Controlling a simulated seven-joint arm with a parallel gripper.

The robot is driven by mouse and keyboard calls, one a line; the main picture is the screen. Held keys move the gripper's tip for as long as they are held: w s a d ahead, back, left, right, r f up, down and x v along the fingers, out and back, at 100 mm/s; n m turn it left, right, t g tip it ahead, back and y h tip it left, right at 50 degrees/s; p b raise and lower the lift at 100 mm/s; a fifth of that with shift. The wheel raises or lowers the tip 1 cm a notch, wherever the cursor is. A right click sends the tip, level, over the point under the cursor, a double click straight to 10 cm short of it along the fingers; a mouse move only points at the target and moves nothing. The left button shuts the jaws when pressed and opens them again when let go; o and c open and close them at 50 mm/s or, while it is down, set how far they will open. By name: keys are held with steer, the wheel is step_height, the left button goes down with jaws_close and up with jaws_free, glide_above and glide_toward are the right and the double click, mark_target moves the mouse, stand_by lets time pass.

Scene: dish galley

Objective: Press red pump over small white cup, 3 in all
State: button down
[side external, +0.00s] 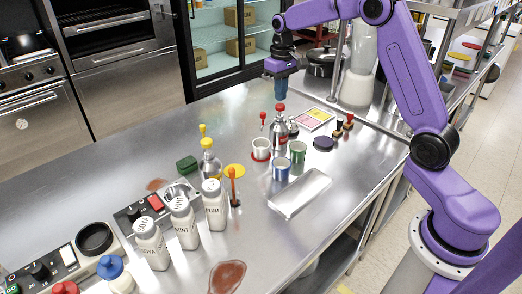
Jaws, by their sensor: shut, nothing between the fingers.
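A metal pump bottle with a red top (280,107) stands upright near the middle of the steel counter. A small white cup (261,150) stands on a red round base just to its left and nearer the camera. A thin stem with a red end (263,115) rises at the cup; I cannot tell whether it stands in it or behind it. My gripper (281,97) points down with its blue fingers shut and empty. Its tips appear just above the red pump top. I cannot tell whether they touch it. The cup's inside is too small to read.
A blue-and-white cup (281,170) and a green cup (298,152) stand in front of the pump. A yellow-topped pump bottle (209,160) stands left. Three white shakers (183,222), a metal tray (300,193) and dark-handled stampers (343,126) are nearby. The counter's back left is clear.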

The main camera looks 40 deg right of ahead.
mark_target(280, 104)
steer(key=shift+f, duration=0.15)
stand_by(0.5)
steer(key=shift+f, duration=1.4)
steer(key=shift+r, duration=1.5)
steer(key=shift+f, duration=0.4)
steer(key=shift+f, duration=1.1)
steer(key=shift+r, duration=1.5)
steer(key=shift+f, duration=0.35)
